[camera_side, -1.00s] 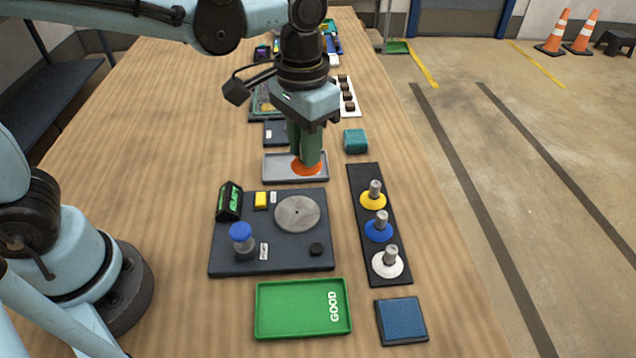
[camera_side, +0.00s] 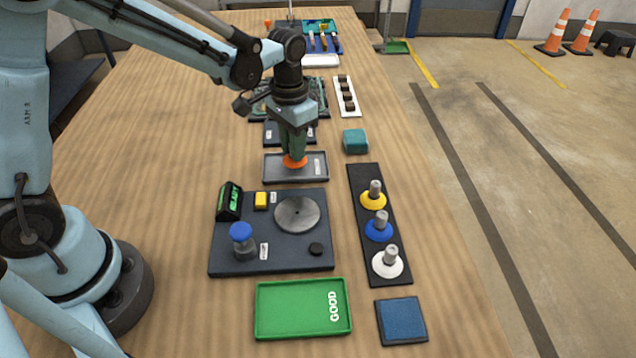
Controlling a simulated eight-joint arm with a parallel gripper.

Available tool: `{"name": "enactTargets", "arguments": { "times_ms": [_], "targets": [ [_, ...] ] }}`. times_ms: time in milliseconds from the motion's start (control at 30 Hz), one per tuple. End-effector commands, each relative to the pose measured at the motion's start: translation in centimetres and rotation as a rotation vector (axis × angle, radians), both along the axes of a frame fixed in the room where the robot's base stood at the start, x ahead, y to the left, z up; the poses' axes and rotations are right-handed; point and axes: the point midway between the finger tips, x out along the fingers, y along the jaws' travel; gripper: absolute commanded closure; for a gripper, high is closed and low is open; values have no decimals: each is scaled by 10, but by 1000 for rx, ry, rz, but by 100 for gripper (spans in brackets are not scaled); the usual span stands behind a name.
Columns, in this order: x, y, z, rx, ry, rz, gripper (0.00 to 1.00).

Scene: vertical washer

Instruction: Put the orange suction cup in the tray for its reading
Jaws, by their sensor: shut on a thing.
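My gripper (camera_side: 294,153) points down over the grey tray (camera_side: 293,180) behind the dark base plate. It is shut on the orange suction cup (camera_side: 294,162), whose orange rim shows just below the green fingers. The fingers hide the cup's upper part. The cup is in front of or over the tray's middle, left of the tray's white label (camera_side: 318,166). I cannot tell whether it touches the tray floor.
A dark plate (camera_side: 285,257) in front carries a round metal disc (camera_side: 297,214), a blue-topped knob (camera_side: 241,233) and a small green display (camera_side: 229,201). A black rack (camera_side: 401,273) holds yellow, blue and white suction cups. A green GOOD tray (camera_side: 290,308) lies nearest.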

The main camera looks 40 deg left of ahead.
Motion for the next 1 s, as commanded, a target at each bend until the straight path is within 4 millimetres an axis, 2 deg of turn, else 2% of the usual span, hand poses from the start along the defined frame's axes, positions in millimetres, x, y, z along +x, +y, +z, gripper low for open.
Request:
{"name": "enactTargets", "arguments": {
  "times_ms": [133,567,600,733,1000],
  "targets": [
    [0,0,-14,0,0,0,100],
    [0,-1,-19,0,0,0,100],
    [0,-1,-19,0,0,0,74],
    [0,-1,-19,0,0,0,54],
    [0,-1,-18,0,0,0,53]
  ]
}}
